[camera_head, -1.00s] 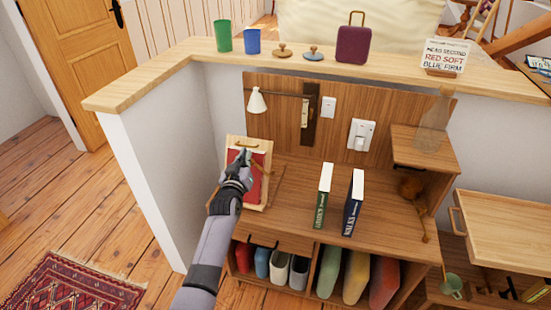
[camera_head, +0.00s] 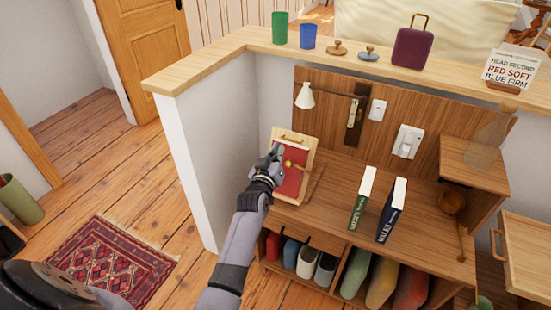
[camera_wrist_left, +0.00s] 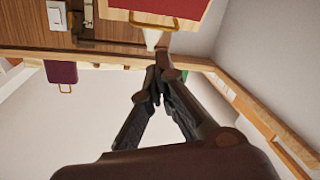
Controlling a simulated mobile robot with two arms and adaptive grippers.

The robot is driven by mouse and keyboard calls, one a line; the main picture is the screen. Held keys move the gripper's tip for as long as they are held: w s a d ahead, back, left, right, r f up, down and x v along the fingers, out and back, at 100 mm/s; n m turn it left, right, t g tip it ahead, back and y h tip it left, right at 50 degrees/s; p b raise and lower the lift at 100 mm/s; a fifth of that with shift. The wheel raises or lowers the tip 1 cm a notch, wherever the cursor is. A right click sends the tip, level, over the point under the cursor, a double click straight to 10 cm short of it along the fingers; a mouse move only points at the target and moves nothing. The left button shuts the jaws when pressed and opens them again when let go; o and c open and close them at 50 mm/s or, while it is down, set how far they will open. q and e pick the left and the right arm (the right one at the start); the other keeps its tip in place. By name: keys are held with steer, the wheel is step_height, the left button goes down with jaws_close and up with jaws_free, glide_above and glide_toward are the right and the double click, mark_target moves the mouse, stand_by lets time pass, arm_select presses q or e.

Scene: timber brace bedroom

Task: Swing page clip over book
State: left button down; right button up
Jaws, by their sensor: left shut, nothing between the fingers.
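The red book (camera_head: 290,183) lies on a tilted wooden stand (camera_head: 308,171) at the left end of the desk; its red surface also shows at the top of the wrist view (camera_wrist_left: 180,8). A thin brass piece, which looks like the page clip (camera_head: 289,163), shows over the upper part of the book with a round knob. A brass bar also shows against the red in the wrist view (camera_wrist_left: 150,20). My left gripper (camera_head: 279,151) is shut and empty, over the book's upper left; contact with the clip cannot be told. My right gripper is out of view.
A white lamp (camera_head: 305,96) hangs behind the stand. A green book (camera_head: 361,200) and a dark blue book (camera_head: 391,210) stand to the right. The half wall (camera_head: 205,66) borders the desk's left and back. Desk surface between stand and books is clear.

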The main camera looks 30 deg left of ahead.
arm_select(q)
steer(key=shift+s+d+r, duration=0.1)
steer(key=shift+s+d, duration=0.1)
steer(key=shift+s, duration=0.55)
steer(key=shift+s+d+r, duration=0.1)
steer(key=shift+s+d, duration=0.1)
steer(key=shift+s, duration=0.5)
steer(key=shift+s+d, duration=0.2)
steer(key=shift+s, duration=0.55)
steer(key=s+d+f+m+g+h, duration=0.1)
steer(key=s+d+f+m+g, duration=0.15)
steer(key=s+f, duration=0.65)
steer(key=s+d+f+m+g+h, duration=0.1)
steer(key=s+d+f+g, duration=0.2)
steer(key=f, duration=1.2)
steer(key=s+d+f+m+g+h, duration=0.1)
steer(key=s+d+f+m+g, duration=0.15)
steer(key=s+f, duration=0.6)
steer(key=s+f+m+g, duration=0.1)
steer(key=s+f+g, duration=0.1)
steer(key=s+f, duration=0.4)
steer(key=s+a+f+m+g, duration=0.1)
steer(key=s+f+g, duration=0.2)
steer(key=s, duration=1.4)
steer(key=s+a+f+m+g, duration=0.1)
steer(key=s+f+g, duration=0.2)
steer(key=s+f, duration=0.8)
steer(key=shift+s, duration=0.4)
